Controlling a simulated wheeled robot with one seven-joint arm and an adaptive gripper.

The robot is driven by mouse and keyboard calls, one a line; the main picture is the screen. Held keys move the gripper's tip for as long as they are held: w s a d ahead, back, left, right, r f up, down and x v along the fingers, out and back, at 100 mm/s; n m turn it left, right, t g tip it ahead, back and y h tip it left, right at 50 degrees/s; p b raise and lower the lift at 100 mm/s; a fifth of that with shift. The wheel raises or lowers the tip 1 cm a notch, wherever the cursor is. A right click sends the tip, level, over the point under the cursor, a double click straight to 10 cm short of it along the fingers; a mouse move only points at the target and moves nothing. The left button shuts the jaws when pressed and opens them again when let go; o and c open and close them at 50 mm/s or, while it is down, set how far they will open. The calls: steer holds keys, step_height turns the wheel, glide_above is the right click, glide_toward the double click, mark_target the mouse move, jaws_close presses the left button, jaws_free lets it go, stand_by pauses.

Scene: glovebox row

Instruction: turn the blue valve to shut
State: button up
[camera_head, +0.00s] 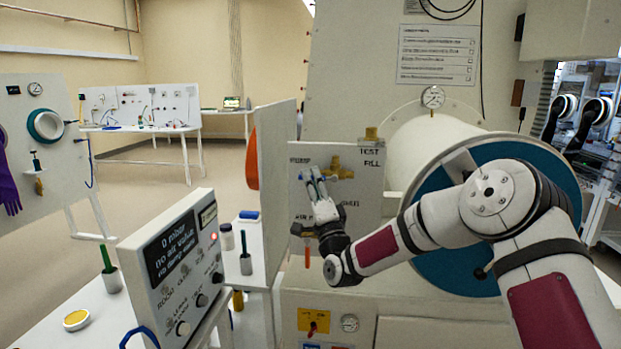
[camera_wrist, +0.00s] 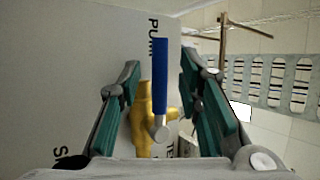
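The blue valve has a straight blue lever (camera_wrist: 160,78) on a round grey hub and a yellow brass body (camera_wrist: 142,122) behind it. In the wrist view the lever points up toward lettering that starts "PUM". My gripper (camera_wrist: 160,70) is open, with one teal-padded finger on each side of the lever and a visible gap to both. In the head view my gripper (camera_head: 317,182) is at the pale labelled panel (camera_head: 353,213). A bit of blue shows beside the fingers there, and brass parts (camera_head: 341,168) show to the right; the gripper hides much of the lever.
A red-handled fitting (camera_head: 307,254) hangs below my gripper. A big round blue-faced port (camera_head: 440,250) is right of the panel, behind my arm. A control box (camera_head: 180,265) with knobs and a bench with bottles stand to the left. Open floor lies beyond.

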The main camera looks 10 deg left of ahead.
steer(key=shift+x, duration=0.95)
jaws_close()
